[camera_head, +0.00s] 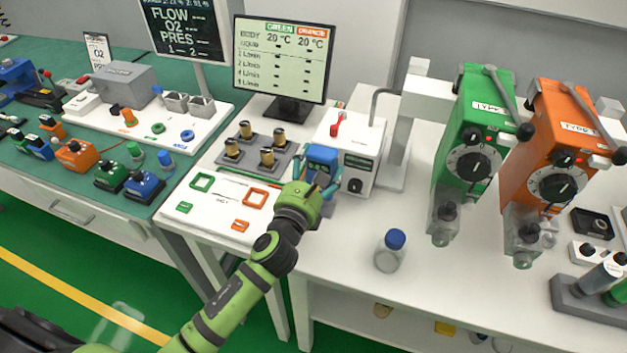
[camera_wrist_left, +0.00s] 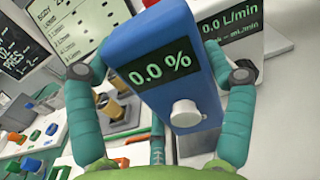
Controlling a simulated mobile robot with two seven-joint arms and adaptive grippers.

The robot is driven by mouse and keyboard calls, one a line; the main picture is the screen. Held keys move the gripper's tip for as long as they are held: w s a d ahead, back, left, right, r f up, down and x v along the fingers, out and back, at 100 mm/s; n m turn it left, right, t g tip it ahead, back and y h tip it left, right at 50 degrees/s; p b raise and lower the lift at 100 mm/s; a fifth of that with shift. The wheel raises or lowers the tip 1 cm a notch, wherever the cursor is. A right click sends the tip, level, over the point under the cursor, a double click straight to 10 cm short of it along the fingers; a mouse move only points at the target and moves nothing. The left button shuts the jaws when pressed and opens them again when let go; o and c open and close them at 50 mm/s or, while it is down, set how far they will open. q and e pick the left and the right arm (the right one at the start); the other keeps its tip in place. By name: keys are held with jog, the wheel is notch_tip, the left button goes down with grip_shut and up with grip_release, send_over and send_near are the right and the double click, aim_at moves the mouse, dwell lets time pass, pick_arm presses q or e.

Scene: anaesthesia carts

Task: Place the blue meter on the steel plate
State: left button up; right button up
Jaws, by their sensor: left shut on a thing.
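The blue meter (camera_head: 322,156) is held upright in my left gripper (camera_head: 318,178), in front of the white flow unit (camera_head: 352,150). In the left wrist view the meter (camera_wrist_left: 160,48) shows a green 0.0 % display and a pale knob, with a teal finger (camera_wrist_left: 82,122) on each side of it. It looks tilted in that view. No thing is plainly a bare steel plate; a grey plate (camera_head: 246,166) carrying several brass cylinders lies left of the gripper. My right gripper is not in view.
A monitor (camera_head: 282,60) stands behind. Green and orange square outlines mark the white board (camera_head: 222,214) at the left. A blue-capped bottle (camera_head: 391,252) stands front right, left of the green vaporizer (camera_head: 473,135) and orange vaporizer (camera_head: 557,130). Bare white table lies around the bottle.

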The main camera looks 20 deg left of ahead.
pick_arm(q)
jog(key=shift+w+a+f, duration=0.15)
jog(key=shift+a+f, duration=0.2)
jog(key=shift+f, duration=0.2)
notch_tip(320, 180, down, 3)
jog(key=shift+r+b, duration=0.15)
jog(key=shift+b, duration=0.55)
jog(key=shift+f, duration=0.45)
jog(key=o, duration=1.4)
jog(key=shift+c, duration=0.2)
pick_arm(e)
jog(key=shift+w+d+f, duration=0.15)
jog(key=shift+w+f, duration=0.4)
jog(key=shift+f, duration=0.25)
